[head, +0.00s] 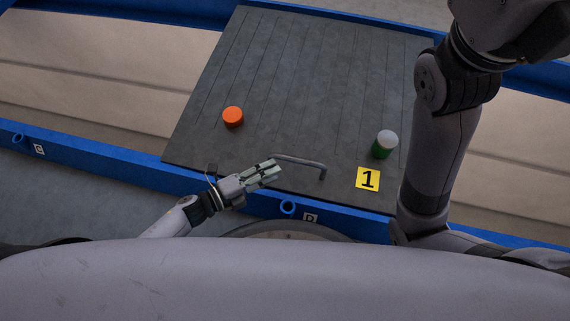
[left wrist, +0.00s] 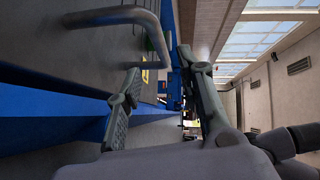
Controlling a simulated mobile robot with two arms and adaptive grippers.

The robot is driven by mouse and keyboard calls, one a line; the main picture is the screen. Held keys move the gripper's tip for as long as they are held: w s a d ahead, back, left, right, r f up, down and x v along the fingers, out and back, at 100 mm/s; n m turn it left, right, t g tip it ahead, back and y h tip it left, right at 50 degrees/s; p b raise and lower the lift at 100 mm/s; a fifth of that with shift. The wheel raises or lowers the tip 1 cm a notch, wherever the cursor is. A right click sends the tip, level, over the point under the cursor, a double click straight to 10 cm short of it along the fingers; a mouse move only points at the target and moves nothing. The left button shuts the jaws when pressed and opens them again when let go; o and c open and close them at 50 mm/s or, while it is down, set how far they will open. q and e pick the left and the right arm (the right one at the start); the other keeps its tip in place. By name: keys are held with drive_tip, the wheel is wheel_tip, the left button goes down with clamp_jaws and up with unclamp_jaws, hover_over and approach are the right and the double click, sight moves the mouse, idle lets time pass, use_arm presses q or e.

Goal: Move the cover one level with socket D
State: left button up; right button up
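Cover one is a dark grey slatted panel (head: 290,75) with a yellow "1" label (head: 367,179). It lies across the blue-railed frame. Its bent grey handle (head: 303,162) is near the front edge; the handle also shows at the upper left of the left wrist view (left wrist: 122,14). Socket D is a blue ring (head: 288,207) on the front rail, beside its "D" label (head: 310,218), just below the handle in the head view. My left gripper (head: 272,170) is at the handle's left end. Its fingers stand apart in the left wrist view (left wrist: 162,95), with nothing clearly between them. My right gripper is out of view.
An orange cylinder (head: 233,117) and a green can with a white top (head: 384,145) stand on the cover. Another blue ring (head: 18,140) with a "C" label (head: 39,150) is on the rail at far left. The blue rail (head: 90,160) runs along the front. My right arm blocks the right side.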

use_arm(q)
drive_tip(key=shift+v, duration=1.2)
drive_tip(key=shift+r, duration=0.1)
